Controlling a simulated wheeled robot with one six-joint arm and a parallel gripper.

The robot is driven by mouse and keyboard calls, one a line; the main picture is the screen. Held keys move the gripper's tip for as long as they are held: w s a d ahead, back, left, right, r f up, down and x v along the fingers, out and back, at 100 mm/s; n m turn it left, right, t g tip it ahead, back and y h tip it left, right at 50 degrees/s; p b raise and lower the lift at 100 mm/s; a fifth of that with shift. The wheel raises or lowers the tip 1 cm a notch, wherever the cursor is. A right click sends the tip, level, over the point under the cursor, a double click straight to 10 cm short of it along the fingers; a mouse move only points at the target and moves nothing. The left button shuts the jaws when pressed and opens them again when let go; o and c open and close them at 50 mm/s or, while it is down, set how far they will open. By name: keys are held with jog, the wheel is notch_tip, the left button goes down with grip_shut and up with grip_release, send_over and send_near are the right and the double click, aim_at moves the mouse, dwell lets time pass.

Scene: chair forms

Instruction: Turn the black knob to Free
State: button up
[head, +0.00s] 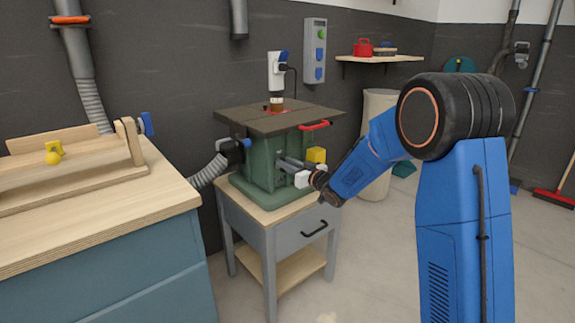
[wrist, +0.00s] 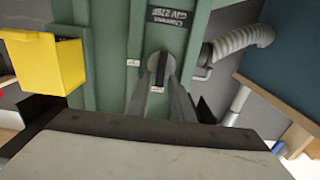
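The green machine (head: 258,160) stands on a small grey cabinet. In the wrist view the black knob (wrist: 160,72) sits on its green front, with its dark grip bar roughly upright. My gripper (wrist: 162,75) reaches straight at the knob, with a finger on each side of it. The fingers are apart, but I cannot tell whether they touch the bar. In the head view my gripper (head: 284,164) is at the machine's front and hides the knob. Small white labels (wrist: 133,63) surround the knob; their words are too small to read.
A yellow box (head: 316,155) juts from the machine beside my gripper, at left in the wrist view (wrist: 45,65). A red handle (head: 314,126) sticks out under the tabletop. A grey hose (head: 208,171) joins the machine's left side. A wooden workbench (head: 90,215) stands at left.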

grip_shut()
jog(key=shift+m, duration=0.3)
jog(key=m, duration=0.5)
jog(key=d+f+m, duration=0.1)
jog(key=m, duration=0.5)
jog(key=w+f+m, duration=0.1)
jog(key=m, duration=0.5)
jog(key=shift+d, duration=0.3)
jog(key=shift+m, duration=0.3)
jog(key=shift+o, duration=1.8)
grip_release()
